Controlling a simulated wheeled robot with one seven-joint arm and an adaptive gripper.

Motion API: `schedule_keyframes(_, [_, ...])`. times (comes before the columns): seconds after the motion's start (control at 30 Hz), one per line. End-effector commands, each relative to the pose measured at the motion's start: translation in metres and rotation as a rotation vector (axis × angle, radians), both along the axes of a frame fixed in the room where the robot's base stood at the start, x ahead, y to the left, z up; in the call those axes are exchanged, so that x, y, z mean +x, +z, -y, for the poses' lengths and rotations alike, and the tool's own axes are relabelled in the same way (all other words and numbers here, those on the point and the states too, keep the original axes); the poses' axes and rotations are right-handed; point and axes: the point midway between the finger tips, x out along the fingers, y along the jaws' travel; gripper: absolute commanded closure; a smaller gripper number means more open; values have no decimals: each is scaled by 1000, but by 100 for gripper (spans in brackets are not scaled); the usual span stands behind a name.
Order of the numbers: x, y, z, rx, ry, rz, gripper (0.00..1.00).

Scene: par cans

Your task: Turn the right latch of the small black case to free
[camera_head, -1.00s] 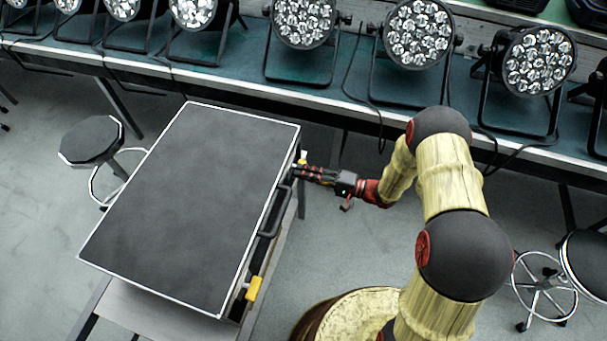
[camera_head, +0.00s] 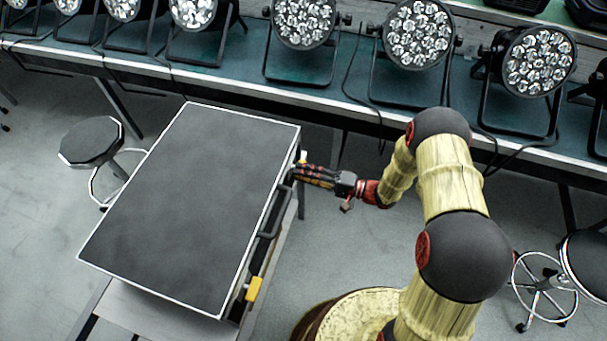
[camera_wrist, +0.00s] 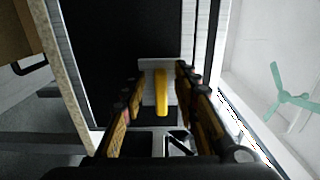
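The black case (camera_head: 195,205) with pale edges lies flat and closed on a stand, its handle side facing my arm. Its far latch, the right one from my side (camera_head: 303,155), is partly hidden by my gripper (camera_head: 297,172). In the wrist view this latch is a yellow lever (camera_wrist: 161,92) on a pale plate, pointing down the picture. My gripper (camera_wrist: 160,76) is open, with one finger on each side of the lever and visible gaps beside it. The other yellow latch (camera_head: 254,288) is at the near end of the same side.
The case handle (camera_head: 269,222) is between the latches, close to my gripper. A long table (camera_head: 250,85) with several par cans stands behind. A stool (camera_head: 90,142) is at the left and another (camera_head: 545,285) at the right. Floor is open right of the case.

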Motion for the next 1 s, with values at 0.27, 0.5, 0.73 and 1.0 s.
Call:
schedule_keyframes(0.27, [-5, 0, 19, 0, -4, 0, 70])
schedule_keyframes(0.5, [-22, 0, 65, 0, -6, 0, 70])
schedule_keyframes(0.73, [-35, 0, 100, 0, -3, 0, 70])
schedule_keyframes(1.0, [-41, 0, 113, 0, 0, 0, 70])
